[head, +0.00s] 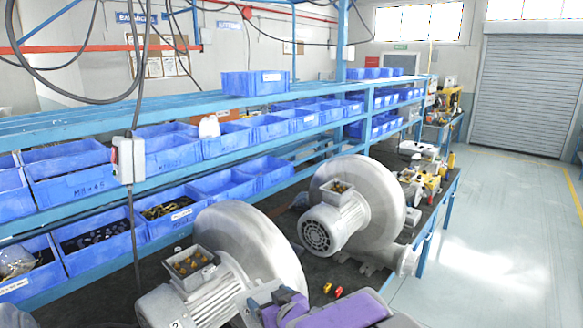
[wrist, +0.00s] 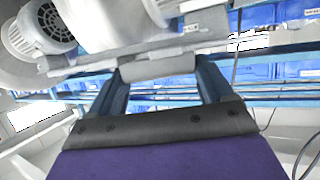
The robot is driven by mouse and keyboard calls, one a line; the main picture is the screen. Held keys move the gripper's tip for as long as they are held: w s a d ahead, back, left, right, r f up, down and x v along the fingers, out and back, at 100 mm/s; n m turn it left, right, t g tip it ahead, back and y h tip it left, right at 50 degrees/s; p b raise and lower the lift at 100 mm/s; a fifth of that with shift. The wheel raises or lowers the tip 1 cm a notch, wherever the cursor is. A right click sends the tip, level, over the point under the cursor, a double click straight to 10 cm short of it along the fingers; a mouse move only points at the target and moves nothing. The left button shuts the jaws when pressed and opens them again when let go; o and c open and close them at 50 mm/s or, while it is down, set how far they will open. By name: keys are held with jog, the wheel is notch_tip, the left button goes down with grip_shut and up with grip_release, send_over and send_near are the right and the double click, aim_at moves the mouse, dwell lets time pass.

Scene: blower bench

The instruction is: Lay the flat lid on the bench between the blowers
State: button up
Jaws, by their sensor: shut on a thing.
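My gripper (wrist: 158,72) is shut on a flat grey lid (wrist: 158,66), seen nearly edge-on between the two fingers in the wrist view. In the head view my gripper (head: 272,303) is low in the frame, just right of the near blower's motor; the lid is hard to make out there. The near blower (head: 245,237) and the far blower (head: 372,205) stand on the dark bench (head: 290,228). Each has an open terminal box on its motor with brass-coloured studs showing. I cannot tell whether the lid touches anything.
Small red and yellow pieces (head: 333,290) lie on the bench just right of my gripper. Blue bins (head: 170,152) fill the shelves behind. A grey switch box (head: 131,160) hangs on a cable at left. Yellow-and-white items (head: 425,175) sit at the far bench end. The floor at right is clear.

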jog(key=w+d+f+m+t+h, duration=0.1)
jog(key=w+d+f+m+h, duration=0.3)
jog(key=d, duration=0.6)
jog(key=w+d+f+m+t+h, duration=0.1)
jog(key=w+d+f+m+h, duration=0.15)
jog(key=w+d+f, duration=0.45)
notch_tip(320, 180, down, 8)
jog(key=s+d+b, duration=0.1)
jog(key=s+b, duration=0.1)
jog(key=b, duration=0.8)
jog(key=shift+d, duration=0.25)
jog(key=shift+a+r+n, duration=0.1)
jog(key=shift+a+n, duration=0.05)
jog(key=shift+n, duration=0.1)
jog(key=shift+a, duration=0.3)
jog(key=shift+w, duration=0.1)
